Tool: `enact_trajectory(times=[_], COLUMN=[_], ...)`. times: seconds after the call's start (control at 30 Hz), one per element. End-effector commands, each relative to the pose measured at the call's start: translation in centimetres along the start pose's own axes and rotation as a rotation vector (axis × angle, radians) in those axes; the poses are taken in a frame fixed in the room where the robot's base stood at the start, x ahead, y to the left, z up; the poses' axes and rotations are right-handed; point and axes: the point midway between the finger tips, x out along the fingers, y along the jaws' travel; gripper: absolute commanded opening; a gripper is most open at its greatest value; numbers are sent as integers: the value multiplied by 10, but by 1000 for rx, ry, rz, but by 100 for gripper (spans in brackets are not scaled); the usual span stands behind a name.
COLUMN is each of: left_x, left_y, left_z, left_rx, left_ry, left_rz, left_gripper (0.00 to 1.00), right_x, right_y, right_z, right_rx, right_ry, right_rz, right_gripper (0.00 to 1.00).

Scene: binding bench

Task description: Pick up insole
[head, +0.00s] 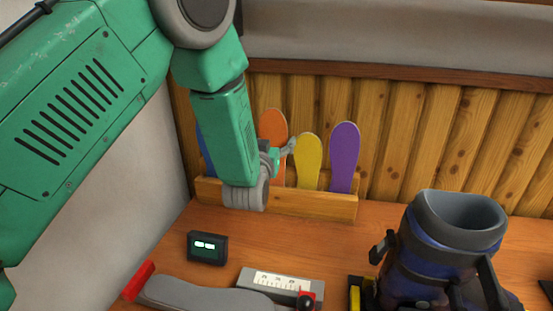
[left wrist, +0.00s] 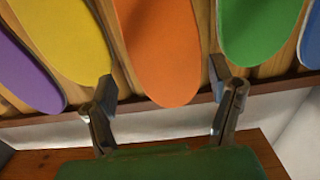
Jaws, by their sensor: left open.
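Several coloured insoles stand upright in a wooden rack (head: 310,204) against the slatted wall. In the head view I see a blue insole (head: 206,152), an orange insole (head: 273,122), a yellow insole (head: 308,152) and a purple insole (head: 344,158). My left gripper (head: 284,153) is in front of the orange one and partly hides it. In the left wrist view my left gripper (left wrist: 163,93) is open and empty, its fingers spread toward either side of the orange insole (left wrist: 158,50). A green insole (left wrist: 258,30) shows there too, hidden behind my arm in the head view. Contact cannot be told.
On the wooden bench (head: 385,220) are a small dark display box (head: 207,247), a measuring device with a scale (head: 280,282) and a grey sole-shaped piece (head: 205,296). A large grey and blue boot (head: 435,255) stands at the right. The bench between rack and boot is clear.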

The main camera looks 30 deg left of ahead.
Motion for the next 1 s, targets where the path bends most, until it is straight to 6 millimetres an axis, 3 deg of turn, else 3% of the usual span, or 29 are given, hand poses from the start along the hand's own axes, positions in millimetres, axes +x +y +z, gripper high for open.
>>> enact_trajectory(times=[0.2, 0.5, 0.53, 0.63, 0.67, 1.0], left_x=[33, 39, 38, 39, 39, 39], left_y=[-2, 1, 2, 2, 1, -1], left_z=[-2, -2, -3, -2, -2, -2], left_rx=[-1, 3, 3, 2, 2, 0], left_ry=[1, 1, 1, 1, 1, 1], left_rz=[-3, -1, -1, -1, -1, -2], left_gripper=[77, 77, 73, 38, 32, 32], right_x=[-8, -8, -8, -8, -8, -8], right_y=[0, 0, 0, 0, 0, 0], right_z=[0, 0, 0, 0, 0, 0], right_rx=[0, -1, -1, 0, 0, 0], right_ry=[0, 0, 0, 0, 0, 0], right_rz=[0, 0, 0, 0, 0, 0], right_gripper=[56, 56, 56, 56, 56, 56])
